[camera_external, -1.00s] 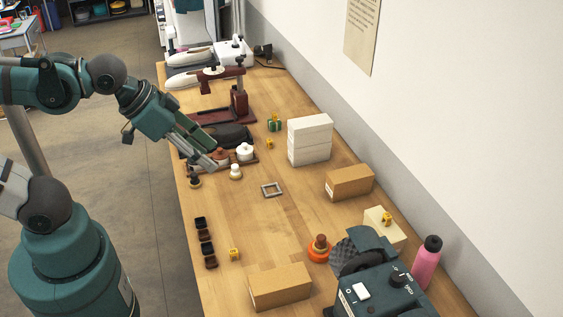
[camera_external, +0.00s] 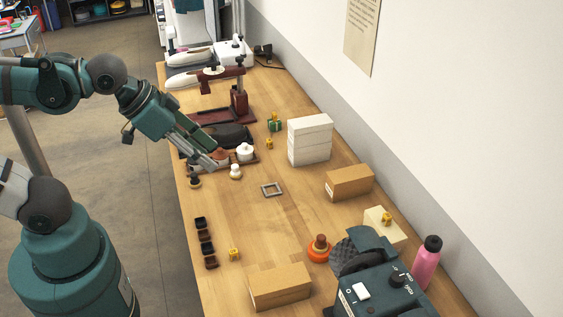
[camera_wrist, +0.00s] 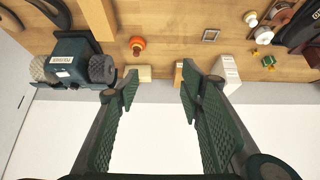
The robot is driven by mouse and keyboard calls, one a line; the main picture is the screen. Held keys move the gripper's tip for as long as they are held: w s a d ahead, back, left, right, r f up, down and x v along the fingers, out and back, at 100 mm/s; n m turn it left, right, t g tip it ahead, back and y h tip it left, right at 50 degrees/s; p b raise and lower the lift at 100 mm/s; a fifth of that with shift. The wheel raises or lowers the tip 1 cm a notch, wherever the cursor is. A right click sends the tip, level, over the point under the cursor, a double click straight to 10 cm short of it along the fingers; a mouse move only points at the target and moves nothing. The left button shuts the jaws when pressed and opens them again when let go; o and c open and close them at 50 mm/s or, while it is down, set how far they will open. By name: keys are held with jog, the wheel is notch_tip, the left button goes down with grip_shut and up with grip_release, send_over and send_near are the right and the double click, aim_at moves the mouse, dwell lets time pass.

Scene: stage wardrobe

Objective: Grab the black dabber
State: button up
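A small dabber with a dark top and pale base (camera_external: 195,181), which looks like the black dabber, stands upright near the left edge of the wooden table (camera_external: 270,225). I cannot pick it out in the wrist view. My gripper (camera_external: 212,162) is above the table, a little up and right of this dabber in the external view, and apart from it. In the wrist view my gripper (camera_wrist: 158,78) is open with nothing between the fingers. It points toward the wall and the boxes. A white dabber (camera_external: 235,171) stands to the right of the dark one.
A wooden rack (camera_external: 252,159) with a white-topped dabber (camera_external: 245,150) is behind. An orange dabber (camera_external: 319,248), cardboard boxes (camera_external: 280,288), white boxes (camera_external: 309,140), a square frame (camera_external: 272,190), a row of dark cups (camera_external: 206,248) and a pink bottle (camera_external: 427,263) stand around. The table's middle is mostly clear.

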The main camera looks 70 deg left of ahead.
jog(key=n+g+h+b, duration=0.1)
jog(key=n+g+b, duration=0.5)
jog(key=n, duration=0.9)
send_over(194, 174)
jog(key=p, duration=0.2)
jog(key=shift+g, duration=0.7)
jog(key=f, duration=2.4)
jog(key=shift+w+a+f, duration=0.35)
jog(key=shift+w, duration=0.05)
jog(key=shift+s+a+f+n+b, duration=0.2)
jog(key=shift+f+n+b, duration=0.1)
jog(key=shift+n, duration=0.1)
jog(key=shift+f, duration=0.1)
jog(key=shift+d+f, duration=0.15)
jog(key=shift+f, duration=1.05)
